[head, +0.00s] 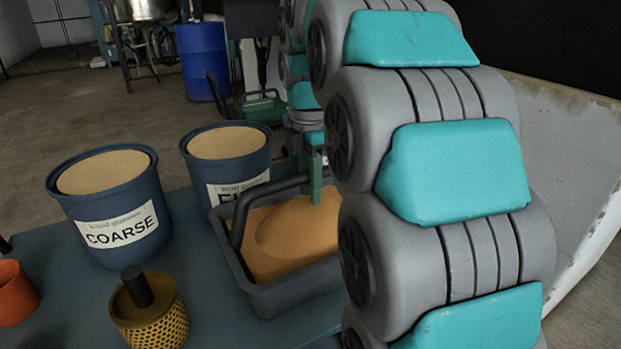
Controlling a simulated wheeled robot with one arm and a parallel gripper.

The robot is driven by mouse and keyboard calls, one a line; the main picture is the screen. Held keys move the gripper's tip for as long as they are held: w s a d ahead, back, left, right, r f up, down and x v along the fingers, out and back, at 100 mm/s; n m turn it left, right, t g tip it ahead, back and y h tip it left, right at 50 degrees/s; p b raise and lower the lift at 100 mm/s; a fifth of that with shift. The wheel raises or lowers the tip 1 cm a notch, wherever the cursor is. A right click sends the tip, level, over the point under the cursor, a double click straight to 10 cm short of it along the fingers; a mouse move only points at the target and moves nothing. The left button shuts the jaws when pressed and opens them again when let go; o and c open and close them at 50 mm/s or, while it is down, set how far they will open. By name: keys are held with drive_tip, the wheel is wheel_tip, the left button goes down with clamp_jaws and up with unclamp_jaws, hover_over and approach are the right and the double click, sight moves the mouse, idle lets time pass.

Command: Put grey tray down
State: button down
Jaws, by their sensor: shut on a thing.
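The grey tray (297,302) is a dark rectangular tray with brown granular stuff in it and a dark arched handle (268,191) over it. It is right of the middle of the blue-grey table. My gripper (316,190) has green fingers and reaches down at the handle's right end, shut on the handle. My arm's large grey and teal links hide the tray's right side and part of the gripper. I cannot tell whether the tray's base touches the table or hangs just above it.
A blue tub marked COARSE (112,208) and another labelled tub (226,163) stand behind and left of the tray. A yellow perforated cup with a dark knob (152,318) and an orange cup (14,293) are at front left. Bare table (205,275) shows left of the tray.

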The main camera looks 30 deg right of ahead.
drive_tip(key=c, duration=0.7)
unclamp_jaws()
drive_tip(key=shift+o, duration=0.2)
drive_tip(key=shift+r, duration=0.15)
wheel_tip(320, 180, up, 5)
drive_tip(key=shift+f, duration=0.1)
drive_tip(key=shift+r+p, duration=0.7)
drive_tip(key=shift+r, duration=0.6)
